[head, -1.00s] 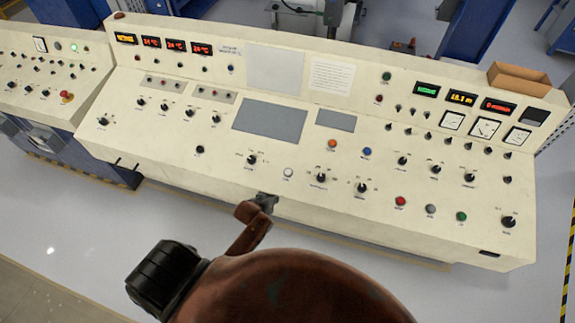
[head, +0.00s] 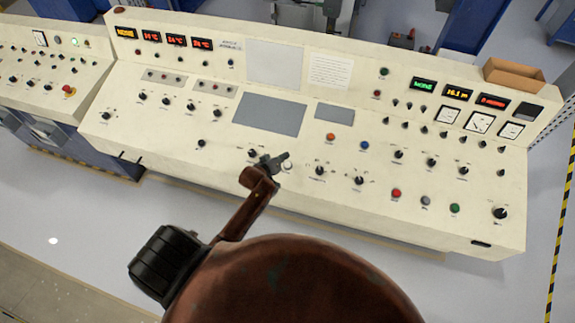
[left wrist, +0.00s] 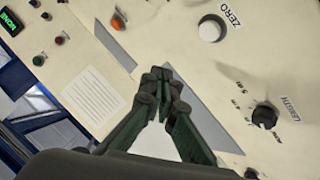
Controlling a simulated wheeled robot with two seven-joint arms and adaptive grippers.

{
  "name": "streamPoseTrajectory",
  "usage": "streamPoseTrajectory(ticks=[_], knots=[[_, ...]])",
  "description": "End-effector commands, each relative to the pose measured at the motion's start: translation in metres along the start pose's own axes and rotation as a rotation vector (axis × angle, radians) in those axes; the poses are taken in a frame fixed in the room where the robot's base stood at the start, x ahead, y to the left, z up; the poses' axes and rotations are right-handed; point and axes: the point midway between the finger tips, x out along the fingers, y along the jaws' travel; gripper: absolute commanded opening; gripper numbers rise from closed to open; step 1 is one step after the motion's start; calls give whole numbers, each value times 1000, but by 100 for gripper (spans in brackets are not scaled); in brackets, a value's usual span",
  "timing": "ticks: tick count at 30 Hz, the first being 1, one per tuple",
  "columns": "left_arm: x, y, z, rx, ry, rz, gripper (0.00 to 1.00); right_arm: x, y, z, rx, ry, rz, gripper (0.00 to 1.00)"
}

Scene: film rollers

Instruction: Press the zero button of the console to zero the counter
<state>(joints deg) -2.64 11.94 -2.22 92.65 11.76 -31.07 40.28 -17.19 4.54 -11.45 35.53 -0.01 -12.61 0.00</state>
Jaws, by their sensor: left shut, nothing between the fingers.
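The cream console (head: 420,215) spans the head view. Its white zero button (head: 288,167) shows just below the tip of my left gripper (head: 280,159), which partly hides it. In the left wrist view the round white button (left wrist: 211,29) is beside the printed word ZERO (left wrist: 229,16). The shut, empty left gripper (left wrist: 161,73) appears left of and below it there, apart in the picture. I cannot tell how high the fingertips are above the panel. My right gripper is not in view.
A LENGTH knob (left wrist: 264,116) stands near the zero button. Orange (head: 330,137) and blue (head: 364,146) buttons sit to the right. Lit displays (head: 459,93) are on the upper right panel. A brown open box (head: 515,74) rests on the console's top right.

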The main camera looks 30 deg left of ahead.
Motion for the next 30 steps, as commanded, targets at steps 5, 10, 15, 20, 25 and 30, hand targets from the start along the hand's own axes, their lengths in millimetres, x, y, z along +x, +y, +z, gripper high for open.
streamPoseTrajectory(ticks=[5, 10, 15, 20, 25, 30], knots=[[8, -7, 7, 1, 0, 0, 0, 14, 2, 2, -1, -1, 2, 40], [21, -16, 17, 2, 0, 0, 0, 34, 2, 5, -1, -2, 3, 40], [36, -27, 28, 2, 0, 0, 0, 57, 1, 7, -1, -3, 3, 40], [49, -36, 37, 1, -1, -1, 0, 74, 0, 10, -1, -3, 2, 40], [59, -43, 43, 1, -1, -1, 0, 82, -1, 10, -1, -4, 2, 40], [60, -44, 44, 1, 0, 0, 0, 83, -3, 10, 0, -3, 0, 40]])
